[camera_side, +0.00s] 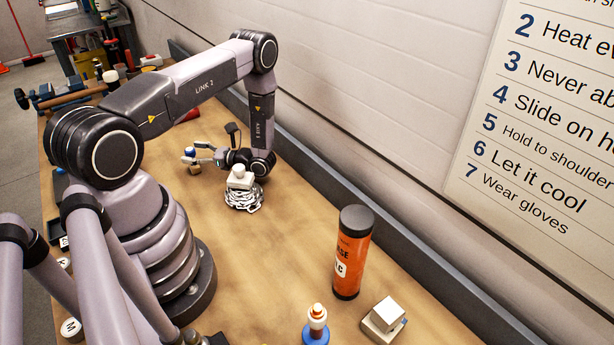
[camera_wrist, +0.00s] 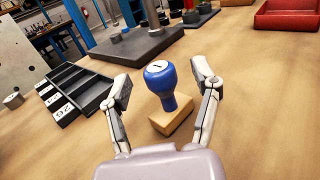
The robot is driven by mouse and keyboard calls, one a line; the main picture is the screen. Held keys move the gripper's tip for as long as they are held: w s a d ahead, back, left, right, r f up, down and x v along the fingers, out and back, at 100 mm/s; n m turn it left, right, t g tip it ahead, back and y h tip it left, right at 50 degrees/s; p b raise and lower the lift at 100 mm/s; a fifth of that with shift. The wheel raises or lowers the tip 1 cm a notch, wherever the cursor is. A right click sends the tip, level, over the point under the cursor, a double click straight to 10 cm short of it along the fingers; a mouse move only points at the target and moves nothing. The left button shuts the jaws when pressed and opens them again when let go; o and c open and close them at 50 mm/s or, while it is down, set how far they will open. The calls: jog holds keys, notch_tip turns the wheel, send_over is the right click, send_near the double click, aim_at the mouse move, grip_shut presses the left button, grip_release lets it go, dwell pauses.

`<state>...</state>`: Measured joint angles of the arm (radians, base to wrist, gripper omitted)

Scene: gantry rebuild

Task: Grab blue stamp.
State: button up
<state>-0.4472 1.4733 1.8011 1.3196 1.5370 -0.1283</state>
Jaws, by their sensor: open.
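The blue stamp (camera_wrist: 161,83) has a rounded blue handle with a white top bearing a dark mark, on a wooden block base. In the wrist view it stands upright on the wooden table, between and slightly beyond the two fingers of my gripper (camera_wrist: 162,88). The fingers are spread, one on each side, with visible gaps to the handle. In the side view the stamp (camera_side: 190,154) is small at the tips of my gripper (camera_side: 203,155), and part of it is hidden.
A black divided tray (camera_wrist: 72,92) lies to the left in the wrist view, a dark plate (camera_wrist: 140,45) behind, and a red bin (camera_wrist: 288,16) at far right. In the side view, a chain pile (camera_side: 244,198) sits near my wrist, and an orange canister (camera_side: 351,255) stands in front.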

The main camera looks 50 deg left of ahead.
jog(key=shift+s+a, duration=0.4)
jog(key=shift+a, duration=0.05)
grip_shut()
jog(key=shift+r, duration=0.1)
